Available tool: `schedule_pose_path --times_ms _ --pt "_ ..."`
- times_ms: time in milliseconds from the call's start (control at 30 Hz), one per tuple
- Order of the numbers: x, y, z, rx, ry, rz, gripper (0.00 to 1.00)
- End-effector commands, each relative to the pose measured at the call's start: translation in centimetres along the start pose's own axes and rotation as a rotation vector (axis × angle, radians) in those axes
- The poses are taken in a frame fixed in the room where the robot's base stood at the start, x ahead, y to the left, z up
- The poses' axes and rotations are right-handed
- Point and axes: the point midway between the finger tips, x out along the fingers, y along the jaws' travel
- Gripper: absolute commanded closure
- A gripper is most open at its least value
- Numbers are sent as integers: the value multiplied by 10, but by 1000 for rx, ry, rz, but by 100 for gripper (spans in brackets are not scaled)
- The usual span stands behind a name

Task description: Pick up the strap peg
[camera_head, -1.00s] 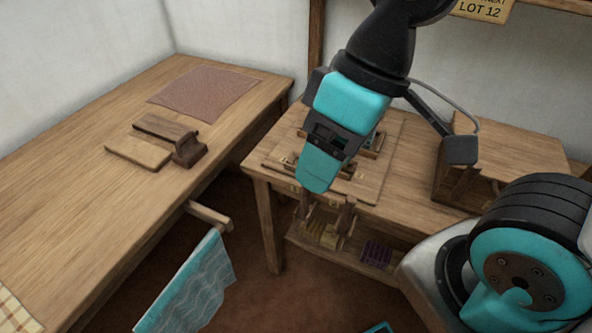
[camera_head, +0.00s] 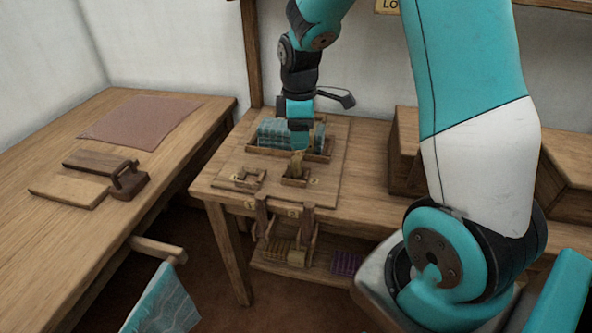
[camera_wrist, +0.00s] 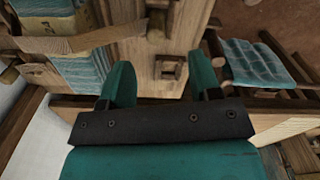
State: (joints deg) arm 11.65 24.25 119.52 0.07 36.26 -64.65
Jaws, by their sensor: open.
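The likely strap peg (camera_head: 297,162) is a small tan upright piece. It stands in the right-hand wooden holder (camera_head: 296,179) on the raised board (camera_head: 222,181) in the head view. My gripper (camera_head: 299,143) points down just behind and above it, over the right part of a tray of teal bundles (camera_head: 273,132). In the wrist view my gripper (camera_wrist: 160,63) has its two teal fingers spread with nothing held between them. A small square wooden holder (camera_wrist: 169,66) shows beyond the fingers. I cannot tell the peg for certain in the wrist view.
A second small holder (camera_head: 249,178) sits left on the board. Wooden pieces hang at the bench front above a lower shelf (camera_head: 278,266). A wooden box (camera_head: 405,155) stands right. The left table (camera_head: 60,232) holds a brown mat (camera_head: 140,120) and wooden blocks.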

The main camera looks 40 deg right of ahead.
Motion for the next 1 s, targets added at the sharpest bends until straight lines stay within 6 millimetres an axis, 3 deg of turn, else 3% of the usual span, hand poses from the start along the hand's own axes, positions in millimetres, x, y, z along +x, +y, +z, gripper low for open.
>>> schedule_pose_path --times_ms 133,433,700,1000 --pt "31 -1 0 -1 -1 -4 43" --pt "56 1 -2 -1 0 -2 43" --pt "94 7 -5 0 0 -2 43" --pt "99 7 -6 0 1 0 43"
